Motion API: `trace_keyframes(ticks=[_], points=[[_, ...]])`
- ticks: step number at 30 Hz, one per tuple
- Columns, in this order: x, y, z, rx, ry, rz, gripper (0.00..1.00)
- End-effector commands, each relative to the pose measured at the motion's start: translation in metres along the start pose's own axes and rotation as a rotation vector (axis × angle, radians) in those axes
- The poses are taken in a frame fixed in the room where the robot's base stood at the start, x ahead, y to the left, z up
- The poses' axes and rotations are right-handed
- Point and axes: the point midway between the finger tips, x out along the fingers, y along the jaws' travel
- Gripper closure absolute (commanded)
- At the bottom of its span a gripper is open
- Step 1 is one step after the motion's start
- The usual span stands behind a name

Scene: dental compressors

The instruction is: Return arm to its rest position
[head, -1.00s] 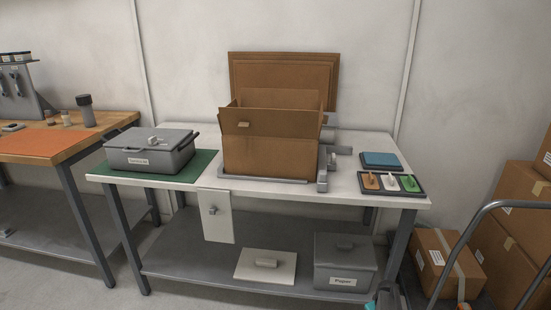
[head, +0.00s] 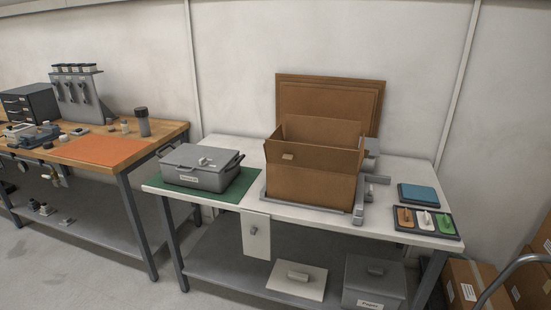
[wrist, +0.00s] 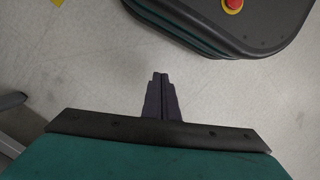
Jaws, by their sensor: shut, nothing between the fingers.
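My gripper (wrist: 160,78) shows in the wrist view, its dark fingers together with nothing between them. It points down over bare grey floor. My own base, dark with a red button, shows at the top right of the wrist view. My arm does not show clearly in the head view.
The white workbench (head: 395,222) holds an open cardboard box (head: 312,185), a grey lidded bin (head: 202,168) on a green mat (head: 240,190), and a tray of small handled pieces (head: 448,223). A wooden bench (head: 165,133) stands left. Cartons (head: 470,280) are at right.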

Motion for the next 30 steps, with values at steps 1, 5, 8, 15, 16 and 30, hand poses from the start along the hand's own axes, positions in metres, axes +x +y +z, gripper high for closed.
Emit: trace_keyframes(ticks=[1,5,8,15,16,30], points=[[-0.007,-0.013,0.018,0.008,-0.027,-0.006,1.0],[-0.009,-0.034,0.051,0.062,-0.092,-0.021,1.0],[-0.01,-0.042,0.074,0.13,-0.138,-0.032,1.0],[-0.018,-0.05,0.096,0.281,-0.208,-0.039,1.0],[-0.018,-0.051,0.097,0.292,-0.212,-0.038,1.0],[-0.018,-0.051,0.098,0.327,-0.217,-0.035,1.0]])
